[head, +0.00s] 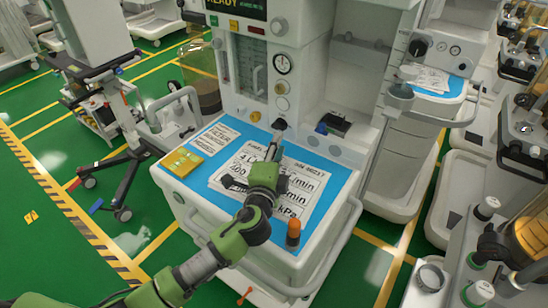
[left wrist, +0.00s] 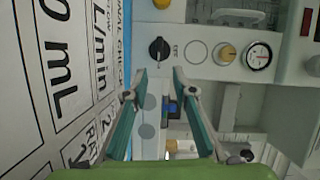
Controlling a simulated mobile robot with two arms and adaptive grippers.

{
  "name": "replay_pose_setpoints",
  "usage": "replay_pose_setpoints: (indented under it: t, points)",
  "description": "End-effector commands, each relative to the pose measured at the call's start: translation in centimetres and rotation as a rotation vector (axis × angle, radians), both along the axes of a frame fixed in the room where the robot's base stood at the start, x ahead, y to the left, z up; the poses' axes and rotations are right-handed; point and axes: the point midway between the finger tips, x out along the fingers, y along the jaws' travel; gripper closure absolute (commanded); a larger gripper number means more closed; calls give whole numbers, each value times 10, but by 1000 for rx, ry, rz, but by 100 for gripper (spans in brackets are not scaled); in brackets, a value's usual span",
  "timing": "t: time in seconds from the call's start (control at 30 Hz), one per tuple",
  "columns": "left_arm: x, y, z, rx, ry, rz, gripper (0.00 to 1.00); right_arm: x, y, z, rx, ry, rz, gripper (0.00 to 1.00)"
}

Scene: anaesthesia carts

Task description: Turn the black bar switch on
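The black bar switch (left wrist: 159,50) is a round black knob with a bar, on the white front panel of the anaesthesia cart. Small lettering stands beside it, too small to read surely. In the head view the switch (head: 279,124) sits low on the panel, just above the blue work surface. My left gripper (head: 273,148) reaches over the work surface toward it. In the left wrist view my left gripper (left wrist: 160,80) is open and empty, its two fingertips apart. The switch lies a little beyond the fingertips, with no contact seen. My right gripper is not in view.
The blue work surface (head: 325,182) carries a printed sheet, a yellow box (head: 181,161) and an orange-capped bottle (head: 293,233). Gauges and other knobs sit above the switch. A black item (head: 336,123) lies in the recess to its right. Other carts stand around.

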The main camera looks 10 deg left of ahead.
Motion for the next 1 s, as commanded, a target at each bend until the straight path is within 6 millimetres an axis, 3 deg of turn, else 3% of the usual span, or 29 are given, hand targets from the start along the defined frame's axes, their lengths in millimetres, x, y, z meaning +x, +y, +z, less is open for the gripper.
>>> replay_pose_setpoints:
  t: [0.1, 0.33, 1.0]
  points:
    - [-23, 0, 0, -2, 3, -1, 75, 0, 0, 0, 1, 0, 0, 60]
    - [-48, 0, 2, 0, 1, 1, 75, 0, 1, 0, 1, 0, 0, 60]
    - [-52, 0, 2, 0, 1, 0, 75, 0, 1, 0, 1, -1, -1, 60]
